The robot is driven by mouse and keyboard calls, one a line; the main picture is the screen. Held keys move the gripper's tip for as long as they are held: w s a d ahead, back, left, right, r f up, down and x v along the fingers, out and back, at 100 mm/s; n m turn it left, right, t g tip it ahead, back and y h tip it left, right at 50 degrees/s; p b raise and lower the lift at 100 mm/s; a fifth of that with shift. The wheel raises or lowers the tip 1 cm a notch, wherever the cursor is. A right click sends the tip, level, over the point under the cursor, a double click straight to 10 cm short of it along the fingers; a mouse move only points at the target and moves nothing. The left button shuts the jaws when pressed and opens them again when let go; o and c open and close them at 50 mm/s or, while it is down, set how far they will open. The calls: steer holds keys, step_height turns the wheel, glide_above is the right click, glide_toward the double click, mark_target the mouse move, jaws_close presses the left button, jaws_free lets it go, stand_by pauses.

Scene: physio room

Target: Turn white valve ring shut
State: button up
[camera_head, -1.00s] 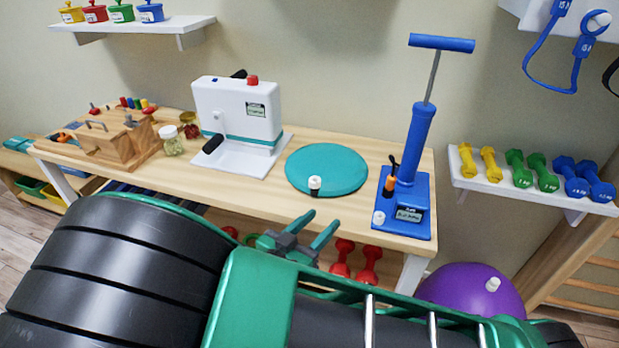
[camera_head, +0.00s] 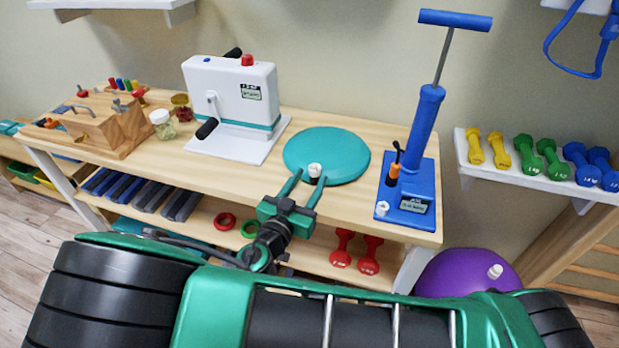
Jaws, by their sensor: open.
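A white valve ring (camera_head: 315,169) sits at the near edge of the round teal cushion (camera_head: 330,148), which lies on the wooden table. My gripper (camera_head: 308,176) is open and points at this edge of the cushion. Its two green fingertips are close to the ring, one left of it and one just below and right in the picture. I cannot tell whether they touch it. The black stem under the ring is now mostly hidden by the fingers.
A blue hand pump (camera_head: 415,160) stands right of the cushion, with a white cap (camera_head: 382,208) on its base. A white crank machine (camera_head: 235,98) stands to the left. Red dumbbells (camera_head: 355,250) lie on the lower shelf, and a purple ball (camera_head: 455,274) is on the right.

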steer(key=shift+w+d, duration=0.3)
steer(key=shift+w, duration=0.3)
steer(key=c, duration=1)
steer(key=shift+w+a+m+g+h, duration=0.1)
steer(key=shift+a+m+g+h, duration=0.1)
steer(key=shift+m+g+h, duration=0.7)
steer(key=shift+t, duration=0.3)
steer(key=o, duration=1)
steer(key=v, duration=1)
steer(key=shift+s+a, duration=0.25)
